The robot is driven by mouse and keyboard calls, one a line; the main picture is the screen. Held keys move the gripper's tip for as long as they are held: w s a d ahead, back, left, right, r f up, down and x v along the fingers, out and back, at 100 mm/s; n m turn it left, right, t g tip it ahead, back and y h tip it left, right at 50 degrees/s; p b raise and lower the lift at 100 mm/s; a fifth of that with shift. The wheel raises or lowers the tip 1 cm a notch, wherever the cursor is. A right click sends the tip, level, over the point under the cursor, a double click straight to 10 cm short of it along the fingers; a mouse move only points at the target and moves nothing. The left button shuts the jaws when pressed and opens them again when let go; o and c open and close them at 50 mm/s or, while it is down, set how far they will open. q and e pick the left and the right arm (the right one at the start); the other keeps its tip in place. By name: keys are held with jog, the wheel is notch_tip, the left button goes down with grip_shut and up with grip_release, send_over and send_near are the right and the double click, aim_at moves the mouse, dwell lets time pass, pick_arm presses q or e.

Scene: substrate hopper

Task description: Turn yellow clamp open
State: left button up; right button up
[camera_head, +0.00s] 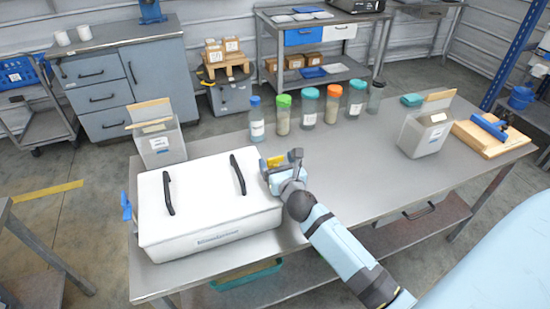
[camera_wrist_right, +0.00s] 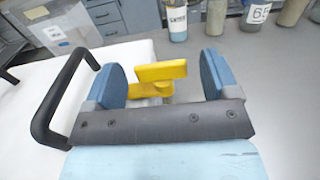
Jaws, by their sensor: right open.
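The yellow clamp (camera_head: 277,161) is at the right side of the white lidded box (camera_head: 205,200). My right gripper (camera_head: 281,164) is at that side and partly hides the clamp. In the right wrist view, the clamp (camera_wrist_right: 162,72) shows a flat yellow bar above a second yellow part. My right gripper (camera_wrist_right: 160,80) is open, with one blue finger pad on each side of the clamp and gaps between. Whether either pad touches it further down cannot be told. My left gripper is not in view.
Two black handles (camera_head: 238,174) stand up from the box lid. A blue part (camera_head: 126,206) sits at the box's left side. Several jars (camera_head: 308,107) line the table's back edge. A clear bin (camera_head: 424,135) stands right. The table's middle right is free.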

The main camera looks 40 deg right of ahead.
jog(key=shift+w+d, duration=0.15)
jog(key=shift+w, duration=0.55)
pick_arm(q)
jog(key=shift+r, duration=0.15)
pick_arm(e)
jog(key=shift+w, duration=0.15)
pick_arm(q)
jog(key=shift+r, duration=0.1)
pick_arm(e)
jog(key=shift+c, duration=0.5)
jog(key=c, duration=0.8)
